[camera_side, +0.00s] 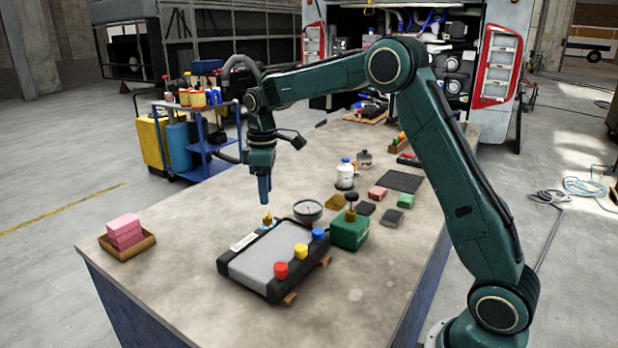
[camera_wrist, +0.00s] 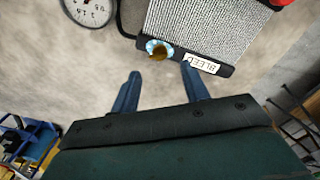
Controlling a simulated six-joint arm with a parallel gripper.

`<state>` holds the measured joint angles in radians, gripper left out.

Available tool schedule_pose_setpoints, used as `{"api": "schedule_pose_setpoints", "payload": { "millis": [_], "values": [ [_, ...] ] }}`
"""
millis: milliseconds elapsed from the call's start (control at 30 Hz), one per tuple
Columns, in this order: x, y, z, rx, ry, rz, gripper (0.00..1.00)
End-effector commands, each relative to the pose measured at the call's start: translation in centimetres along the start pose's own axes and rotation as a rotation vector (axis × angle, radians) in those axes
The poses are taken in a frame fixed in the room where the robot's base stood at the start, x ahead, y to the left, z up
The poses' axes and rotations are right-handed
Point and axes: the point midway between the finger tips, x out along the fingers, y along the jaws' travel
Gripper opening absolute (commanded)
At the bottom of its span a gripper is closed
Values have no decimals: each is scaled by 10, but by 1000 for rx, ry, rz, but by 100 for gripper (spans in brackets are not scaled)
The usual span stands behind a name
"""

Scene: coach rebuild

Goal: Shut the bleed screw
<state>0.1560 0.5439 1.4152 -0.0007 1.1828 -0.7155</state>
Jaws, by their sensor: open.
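The bleed screw (camera_side: 267,218) is a small brass-coloured knob on a light blue collar at the far left corner of a black-framed radiator (camera_side: 270,258). In the wrist view the screw (camera_wrist: 159,54) sits on the radiator's edge beside a white label (camera_wrist: 201,64) reading BLEED. My gripper (camera_side: 265,197) points down above the screw, with a small gap between them in the side view. In the wrist view my gripper's two blue fingers (camera_wrist: 163,80) are spread apart with nothing between them. Whether the screw is turned in or out cannot be told.
Red (camera_side: 281,270), yellow (camera_side: 301,251) and blue (camera_side: 318,234) caps stand along the radiator's right side. A round gauge (camera_side: 308,208) and a green box (camera_side: 349,232) stand behind it. A tray (camera_side: 146,246) of pink blocks is at the left. The table's front left is clear.

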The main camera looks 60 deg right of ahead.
Motion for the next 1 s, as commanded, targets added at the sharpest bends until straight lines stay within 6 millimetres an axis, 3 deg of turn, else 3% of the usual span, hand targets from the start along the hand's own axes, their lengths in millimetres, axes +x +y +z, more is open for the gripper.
{"api": "schedule_pose_setpoints", "payload": {
  "millis": [200,400,867,900,1000],
  "values": [
    [34,0,1,0,-3,-3,45],
    [56,0,0,0,-2,-2,45],
    [66,0,0,0,0,0,45],
    [66,0,0,0,0,0,43],
    [66,0,0,0,0,0,24]
  ]
}}
